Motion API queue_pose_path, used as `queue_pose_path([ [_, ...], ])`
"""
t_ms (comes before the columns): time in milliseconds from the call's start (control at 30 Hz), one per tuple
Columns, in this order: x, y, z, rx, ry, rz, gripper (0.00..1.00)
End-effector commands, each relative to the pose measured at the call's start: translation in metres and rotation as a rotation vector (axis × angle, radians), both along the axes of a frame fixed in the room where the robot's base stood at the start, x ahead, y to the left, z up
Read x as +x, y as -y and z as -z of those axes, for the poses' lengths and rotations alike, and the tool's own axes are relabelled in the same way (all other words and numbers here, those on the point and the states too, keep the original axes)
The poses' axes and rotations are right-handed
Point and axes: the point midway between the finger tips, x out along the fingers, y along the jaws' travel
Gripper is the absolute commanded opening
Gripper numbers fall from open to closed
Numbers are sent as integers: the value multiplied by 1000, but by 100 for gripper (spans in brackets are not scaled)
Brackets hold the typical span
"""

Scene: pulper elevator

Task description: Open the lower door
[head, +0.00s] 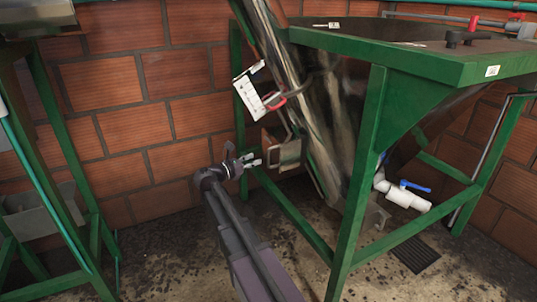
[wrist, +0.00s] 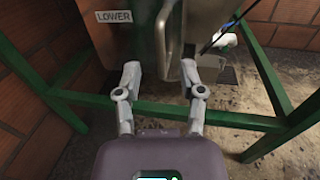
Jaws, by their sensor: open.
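The lower door (wrist: 115,40) is a grey metal panel with a "LOWER" label (wrist: 113,17), at the top of the wrist view. A curved metal handle (wrist: 161,32) stands upright to the right of the label. My gripper (wrist: 160,70) is open and empty, its two fingers pointing toward the door with the handle ahead, between their lines. In the head view my gripper (head: 256,160) is just left of a metal piece at the chute's lower end (head: 288,153), seemingly a little apart from it. Whether the fingertips reach beside the handle is unclear. The door looks shut.
A green frame (head: 372,165) surrounds the slanted metal chute (head: 305,95); its low bar (wrist: 160,112) crosses beneath my fingers. A white panel with a red handle (head: 262,97) is higher up. White pipe with a blue valve (head: 404,194) lies right. Brick walls close the back.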

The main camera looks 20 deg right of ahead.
Motion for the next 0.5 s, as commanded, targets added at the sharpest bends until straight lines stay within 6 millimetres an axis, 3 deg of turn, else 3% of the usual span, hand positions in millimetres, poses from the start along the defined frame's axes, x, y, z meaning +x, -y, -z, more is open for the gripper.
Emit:
queue_pose_path([
  [200,8,33,0,0,0,3,51],
  [500,15,64,0,0,0,1,51],
])
